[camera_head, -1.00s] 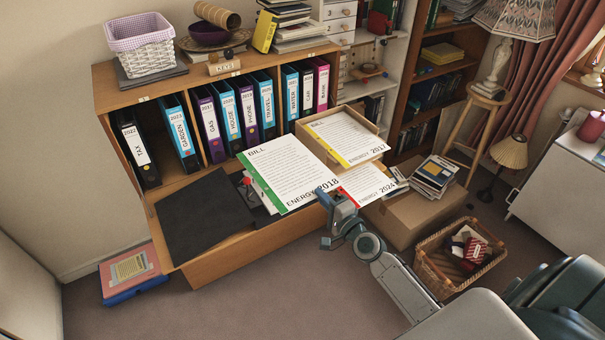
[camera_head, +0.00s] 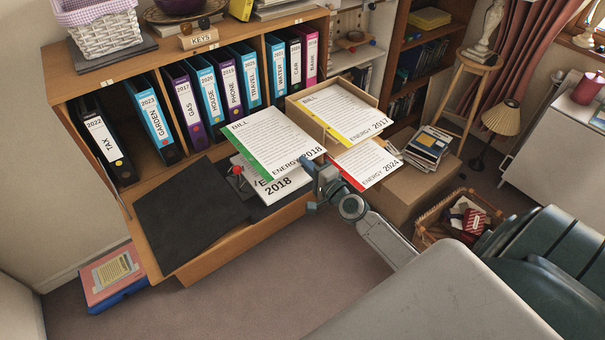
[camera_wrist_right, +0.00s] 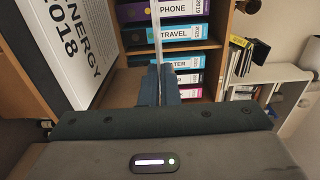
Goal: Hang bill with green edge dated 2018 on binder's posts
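The bill with the green edge (camera_head: 268,143), marked ENERGY 2018, is raised above the pulled-out shelf. My right gripper (camera_head: 318,172) is shut on its near right corner. In the right wrist view my right gripper (camera_wrist_right: 158,84) is closed around the thin sheet, which shows edge-on. Below it the open binder lies with its black cover (camera_head: 192,212) to the left. A red-tipped part (camera_head: 237,170) by the posts shows beside the bill's green edge; the posts themselves are hard to make out. Another sheet marked 2018 (camera_head: 290,185) lies in the binder, partly hidden. My left gripper is not in view.
A tray with the yellow-edged 2017 bill (camera_head: 345,112) stands at the back right. The red-edged 2024 bill (camera_head: 368,163) lies near my right gripper. Upright binders (camera_head: 190,108) fill the shelf behind. A cardboard box (camera_head: 410,185) and wicker basket (camera_head: 432,218) stand right.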

